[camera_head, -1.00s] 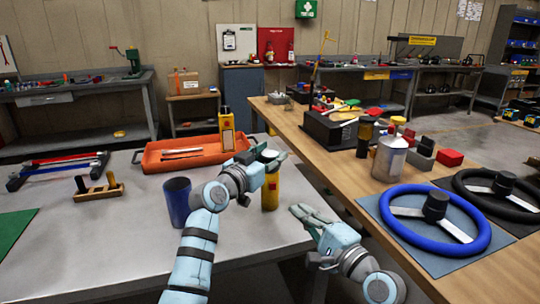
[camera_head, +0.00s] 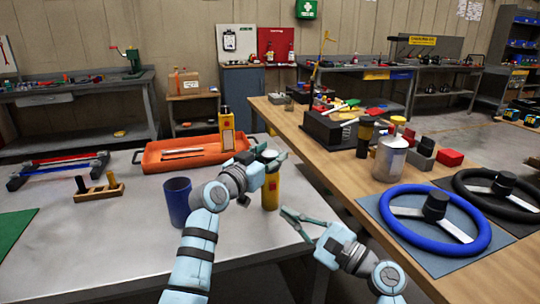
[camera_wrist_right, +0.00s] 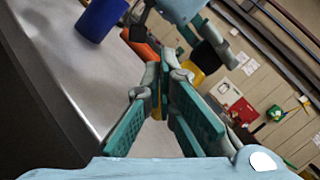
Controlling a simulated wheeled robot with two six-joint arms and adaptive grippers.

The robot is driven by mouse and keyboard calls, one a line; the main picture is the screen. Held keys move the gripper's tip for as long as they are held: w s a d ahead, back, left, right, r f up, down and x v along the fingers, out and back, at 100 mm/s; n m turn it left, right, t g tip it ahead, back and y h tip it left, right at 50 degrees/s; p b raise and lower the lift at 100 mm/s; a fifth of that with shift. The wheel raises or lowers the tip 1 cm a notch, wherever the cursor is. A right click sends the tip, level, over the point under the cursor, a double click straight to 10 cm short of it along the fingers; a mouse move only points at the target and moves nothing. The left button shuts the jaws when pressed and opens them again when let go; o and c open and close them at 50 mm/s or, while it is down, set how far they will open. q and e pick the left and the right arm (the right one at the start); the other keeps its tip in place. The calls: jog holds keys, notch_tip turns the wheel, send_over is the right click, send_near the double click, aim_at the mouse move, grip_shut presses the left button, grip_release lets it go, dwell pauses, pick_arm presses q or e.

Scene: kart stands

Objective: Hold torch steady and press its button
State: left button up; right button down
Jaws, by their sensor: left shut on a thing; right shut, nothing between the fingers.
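The yellow torch (camera_head: 270,196) stands upright on the grey table near its right edge, with a small red mark on its side. My left gripper (camera_head: 268,156) is shut on its upper part, and the jaws hide much of its top. My right gripper (camera_head: 286,211) is shut and empty, just right of the torch and low beside it, apart from it. In the right wrist view the right fingers (camera_wrist_right: 164,72) point toward the torch (camera_wrist_right: 196,76), which is partly hidden behind them. I cannot make out the button.
A blue cup (camera_head: 177,203) stands left of the torch. An orange tray (camera_head: 160,158) and a yellow bottle (camera_head: 226,134) are behind. The wooden bench (camera_head: 345,183) on the right bears a silver can (camera_head: 390,160) and a blue steering wheel (camera_head: 384,215).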

aim_at(273, 186)
jog(key=w, duration=0.2)
jog(key=w+a+m+y, duration=0.1)
jog(key=w, duration=0.1)
jog(key=w+a+r+m+y, duration=0.1)
jog(key=w, duration=0.2)
jog(key=shift+a+r+g, duration=0.1)
jog(key=shift+a+g, duration=0.15)
jog(key=shift+g, duration=0.15)
dwell(1.0)
jog(key=shift+w+a, duration=0.15)
jog(key=shift+w, duration=0.35)
jog(key=shift+s, duration=0.45)
